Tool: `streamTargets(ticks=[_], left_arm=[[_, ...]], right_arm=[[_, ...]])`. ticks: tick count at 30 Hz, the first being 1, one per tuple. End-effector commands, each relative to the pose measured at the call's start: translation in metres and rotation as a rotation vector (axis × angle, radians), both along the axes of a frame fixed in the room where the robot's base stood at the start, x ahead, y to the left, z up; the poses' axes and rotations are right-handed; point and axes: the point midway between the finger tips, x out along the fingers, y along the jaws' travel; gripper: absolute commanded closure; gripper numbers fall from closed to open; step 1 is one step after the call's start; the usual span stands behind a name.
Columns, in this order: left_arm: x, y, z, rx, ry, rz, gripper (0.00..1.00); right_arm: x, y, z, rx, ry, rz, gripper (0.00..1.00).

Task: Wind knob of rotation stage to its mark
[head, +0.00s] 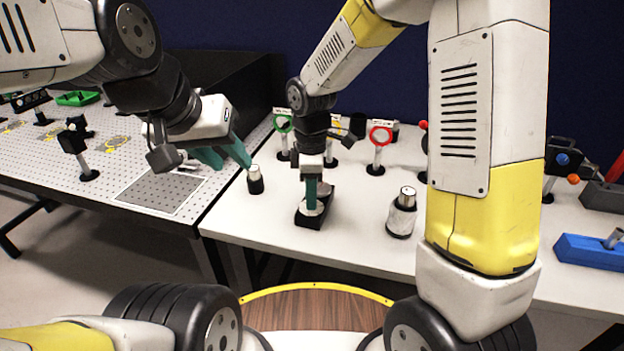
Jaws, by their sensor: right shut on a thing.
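The rotation stage (307,221) is a low black block with silver round parts on top, on the white table. My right gripper (311,207) points straight down at the near part of the stage, its teal fingers shut on what appears to be the knob. The fingers cover most of the knob, and I cannot make out the mark. My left gripper (232,166) is open and empty, its teal fingers spread above the table's left edge, left of the stage.
A black, silver-topped cylinder (255,181) stands close by my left gripper. Ring-topped posts, one green (283,124) and one red (380,136), stand behind. A blue block (587,260) lies far right. A perforated bench (120,150) adjoins at left.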

Motion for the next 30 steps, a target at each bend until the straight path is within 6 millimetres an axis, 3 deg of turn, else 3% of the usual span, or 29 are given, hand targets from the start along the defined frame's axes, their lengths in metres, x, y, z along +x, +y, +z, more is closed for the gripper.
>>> streamTargets(ticks=[30], left_arm=[[0.0000,0.0000,0.0000,0.000,0.000,0.000,0.64]], right_arm=[[0.0008,0.0006,0.0008,0.001,-0.002,-0.966,1.00]])
